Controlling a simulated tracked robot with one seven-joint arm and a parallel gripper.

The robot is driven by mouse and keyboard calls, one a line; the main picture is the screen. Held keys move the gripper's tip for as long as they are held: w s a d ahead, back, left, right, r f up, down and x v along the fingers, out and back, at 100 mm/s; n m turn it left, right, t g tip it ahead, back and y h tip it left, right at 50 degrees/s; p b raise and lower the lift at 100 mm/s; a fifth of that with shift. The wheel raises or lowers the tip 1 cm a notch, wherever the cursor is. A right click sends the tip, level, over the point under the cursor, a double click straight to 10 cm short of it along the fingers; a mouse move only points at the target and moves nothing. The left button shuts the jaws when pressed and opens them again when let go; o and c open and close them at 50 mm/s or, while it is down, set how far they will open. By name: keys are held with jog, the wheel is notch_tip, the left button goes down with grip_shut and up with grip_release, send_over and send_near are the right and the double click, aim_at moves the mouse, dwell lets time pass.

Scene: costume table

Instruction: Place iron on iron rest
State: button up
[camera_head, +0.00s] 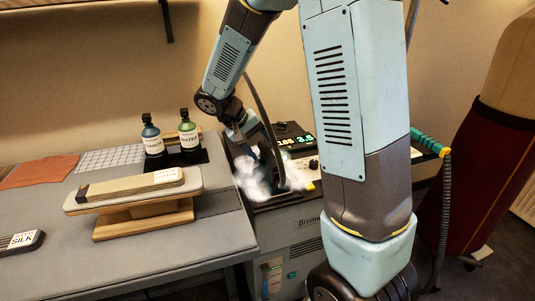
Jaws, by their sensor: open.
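My gripper (266,162) is lowered over the grey steam station (290,237) in the middle of the view. The gripper is open. White steam (258,180) hangs around its fingers and hides much of what is there. A dark shape among the steam could be the iron or part of the gripper; I cannot tell which. The iron rest appears to be the dark area on top of the station, mostly hidden. I cannot tell whether the iron touches it.
A padded sleeve board (130,214) stands on the grey table (60,270) at left. Two labelled bottles (151,140) (189,131) stand behind it. A green handle (430,142) with a hose is at right, near a dress form (490,150). A SILK-labelled pad (20,241) lies front left.

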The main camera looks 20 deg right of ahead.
jog(key=v, duration=0.7)
jog(key=s+d+r+t+y, duration=0.2)
jog(key=s+r, duration=0.3)
jog(key=s, duration=0.6)
jog(key=s+d+r+t+y, duration=0.3)
jog(key=s+r, duration=0.3)
jog(key=s, duration=0.5)
jog(key=shift+s+d+t+y, duration=0.3)
jog(key=shift+s+d+y, duration=0.05)
jog(key=shift+d+y, duration=0.55)
jog(key=shift+c, duration=0.3)
dwell(0.4)
